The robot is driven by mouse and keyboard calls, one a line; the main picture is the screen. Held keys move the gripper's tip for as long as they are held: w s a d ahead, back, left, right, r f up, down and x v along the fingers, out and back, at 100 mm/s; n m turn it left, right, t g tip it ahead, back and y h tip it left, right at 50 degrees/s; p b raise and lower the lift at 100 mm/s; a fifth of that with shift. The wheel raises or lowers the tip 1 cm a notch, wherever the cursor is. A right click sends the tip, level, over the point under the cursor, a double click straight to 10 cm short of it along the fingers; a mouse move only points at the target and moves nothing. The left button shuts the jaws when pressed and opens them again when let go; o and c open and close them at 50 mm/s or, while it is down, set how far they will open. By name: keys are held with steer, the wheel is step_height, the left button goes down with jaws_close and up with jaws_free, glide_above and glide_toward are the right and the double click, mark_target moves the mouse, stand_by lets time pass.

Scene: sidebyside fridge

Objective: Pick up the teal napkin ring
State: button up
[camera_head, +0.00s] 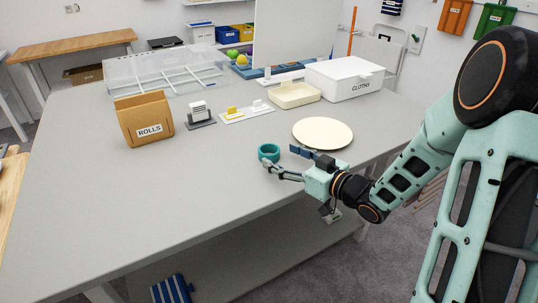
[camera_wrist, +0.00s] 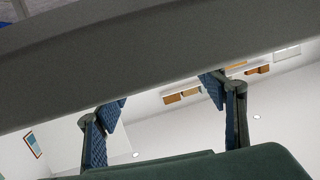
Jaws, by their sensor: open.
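The teal napkin ring (camera_head: 268,153) stands on the grey table (camera_head: 215,185), left of the cream round plate, in the head view. My gripper (camera_head: 281,157) reaches in from the right, low over the table, with its fingers spread and nothing seen between them. The ring is just beyond the fingertips; the nearer fingertip overlaps its lower edge in the picture, and I cannot tell whether they touch. In the wrist view my gripper (camera_wrist: 165,105) shows two blue-padded fingers apart. The ring is not visible there.
The cream plate (camera_head: 323,133) lies close behind my gripper. Farther back are a ROLLS box (camera_head: 143,118), a small grey holder (camera_head: 200,116), a cream tray (camera_head: 293,95) and a white CLOTHS box (camera_head: 344,79). The table's left and front are clear.

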mark_target(276, 156)
steer(key=x, duration=0.3)
steer(key=b+x, duration=0.1)
steer(key=shift+s+a+f, duration=0.2)
steer(key=shift+a, duration=0.15)
steer(key=shift+w+a, duration=0.4)
steer(key=shift+w, duration=0.1)
steer(key=shift+c, duration=0.7)
steer(key=c, duration=0.9)
steer(key=shift+c, duration=0.2)
